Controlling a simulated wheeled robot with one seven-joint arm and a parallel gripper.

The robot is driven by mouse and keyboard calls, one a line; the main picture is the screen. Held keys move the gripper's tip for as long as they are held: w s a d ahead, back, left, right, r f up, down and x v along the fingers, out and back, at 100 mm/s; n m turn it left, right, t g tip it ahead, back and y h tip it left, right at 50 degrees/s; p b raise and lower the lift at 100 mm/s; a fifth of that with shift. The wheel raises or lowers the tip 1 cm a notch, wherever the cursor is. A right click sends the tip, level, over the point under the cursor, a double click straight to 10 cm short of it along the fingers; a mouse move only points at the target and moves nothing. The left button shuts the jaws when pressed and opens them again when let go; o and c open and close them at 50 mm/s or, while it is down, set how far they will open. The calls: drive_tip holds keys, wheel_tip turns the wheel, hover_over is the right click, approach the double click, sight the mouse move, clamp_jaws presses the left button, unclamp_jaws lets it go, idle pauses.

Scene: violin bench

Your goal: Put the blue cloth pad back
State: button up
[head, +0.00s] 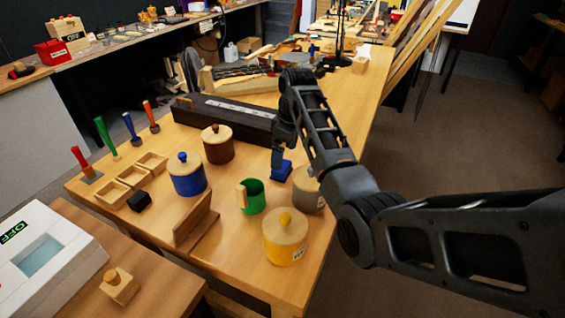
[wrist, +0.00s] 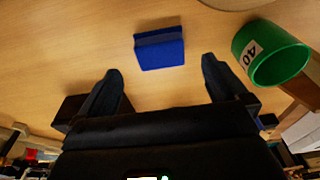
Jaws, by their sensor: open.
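The blue cloth pad (head: 281,171) lies on the wooden bench top, behind the green cup (head: 254,198) and beside the grey canister (head: 305,190). In the wrist view the pad (wrist: 159,48) shows as a small blue block just beyond the fingertips, roughly centred between them. My gripper (wrist: 161,70) is open and empty, with its two dark fingers spread wider than the pad. In the head view the gripper is above the pad, partly hidden by my arm. I cannot tell the exact gap to the pad.
The green cup (wrist: 272,54), labelled 40, stands close to the right finger. A blue canister (head: 187,176), a brown canister (head: 218,146) and a yellow canister (head: 285,238) stand around. A long dark case (head: 228,117) lies behind. Small wooden trays (head: 132,178) are at left.

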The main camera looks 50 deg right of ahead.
sight(287, 167)
wheel_tip(287, 167, up, 6)
drive_tip(key=shift+s+d, duration=0.15)
drive_tip(key=shift+s, duration=0.25)
idle(0.4)
